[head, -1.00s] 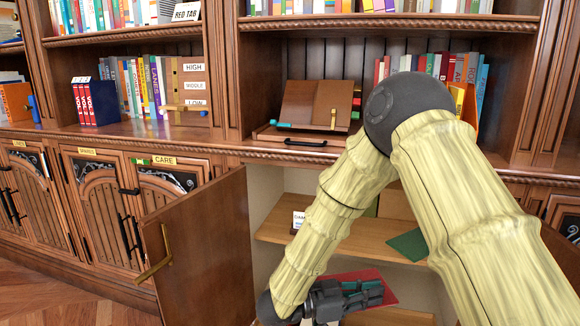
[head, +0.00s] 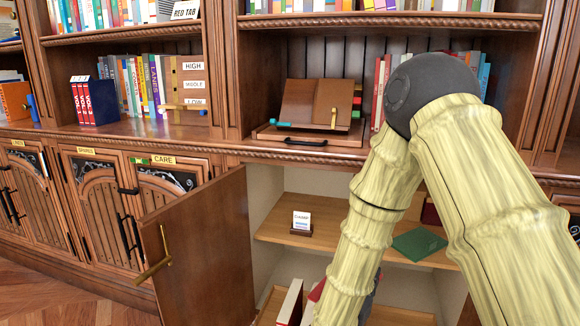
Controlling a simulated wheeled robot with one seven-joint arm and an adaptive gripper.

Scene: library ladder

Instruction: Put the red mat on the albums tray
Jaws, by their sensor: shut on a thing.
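My gripper (head: 374,289) is low in the open cabinet, almost wholly hidden behind my forearm; only a dark grey sliver shows. Its fingertips are out of sight. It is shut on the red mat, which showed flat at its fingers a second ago. The mat is now hidden, or at most shows as a red edge left of my forearm, which I cannot tell from a book. I cannot pick out a tray labelled albums. A small card in a brown holder (head: 301,224) stands on the cabinet's middle shelf, its lettering too small to read surely.
A green mat (head: 419,243) lies on the middle shelf, right of my forearm. A red-and-white book (head: 290,303) stands on the lower shelf. The open cabinet door (head: 205,255) blocks the left side. A bookstand (head: 316,105) sits on the counter above.

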